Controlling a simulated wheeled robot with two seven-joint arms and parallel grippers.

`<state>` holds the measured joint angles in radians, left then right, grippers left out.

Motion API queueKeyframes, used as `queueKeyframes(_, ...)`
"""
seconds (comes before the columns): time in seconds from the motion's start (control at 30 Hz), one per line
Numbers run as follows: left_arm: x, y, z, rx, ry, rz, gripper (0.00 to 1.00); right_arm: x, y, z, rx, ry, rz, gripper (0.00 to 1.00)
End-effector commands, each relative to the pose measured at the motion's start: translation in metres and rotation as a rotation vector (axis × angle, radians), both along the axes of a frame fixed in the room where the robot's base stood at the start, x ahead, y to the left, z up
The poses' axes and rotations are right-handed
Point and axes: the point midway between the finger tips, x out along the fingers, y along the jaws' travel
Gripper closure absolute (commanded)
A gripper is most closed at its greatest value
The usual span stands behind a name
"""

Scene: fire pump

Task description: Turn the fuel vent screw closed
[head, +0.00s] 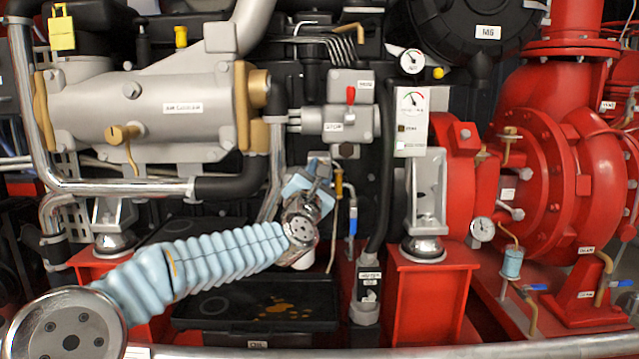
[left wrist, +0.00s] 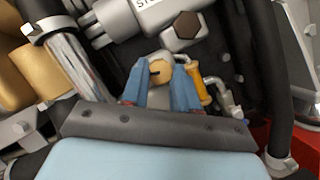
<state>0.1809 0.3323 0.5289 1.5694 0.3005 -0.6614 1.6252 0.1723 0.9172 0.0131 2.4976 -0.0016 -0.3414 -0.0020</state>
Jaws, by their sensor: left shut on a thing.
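My left arm comes in from the lower left in the head view and reaches up to the engine block below the STOP box. My left gripper (head: 318,168) is there, and its fingers are small and partly hidden. In the left wrist view the two blue fingers of the gripper (left wrist: 160,78) are shut on the sides of a round brass-coloured screw head (left wrist: 160,71) with a dark slot. This looks like the fuel vent screw. I cannot make the screw out in the head view. My right gripper is not in view.
The grey STOP box (head: 338,122) with a red lever sits just above my gripper. A yellow-handled part (left wrist: 198,92) stands close to the right finger, with a bent metal pipe beside it. A dark hose (head: 380,190) runs down on the right. A black tray (head: 215,325) lies below.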

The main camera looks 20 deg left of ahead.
Motion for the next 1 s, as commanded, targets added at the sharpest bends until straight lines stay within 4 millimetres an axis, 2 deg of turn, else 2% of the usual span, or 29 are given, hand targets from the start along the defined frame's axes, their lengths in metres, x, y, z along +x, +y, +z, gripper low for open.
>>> queueKeyframes(0.23,-0.001,0.001,0.003,0.225,0.064,-0.001,1.00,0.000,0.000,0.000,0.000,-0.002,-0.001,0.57)
queueKeyframes(0.47,-0.001,0.002,0.007,0.435,0.126,0.000,1.00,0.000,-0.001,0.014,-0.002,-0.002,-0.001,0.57)
queueKeyframes(0.67,-0.001,0.002,0.011,0.618,0.179,-0.002,1.00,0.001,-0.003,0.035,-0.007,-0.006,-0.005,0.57)
queueKeyframes(1.0,-0.001,0.002,0.014,0.909,0.264,-0.004,1.00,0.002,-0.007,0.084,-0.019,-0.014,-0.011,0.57)
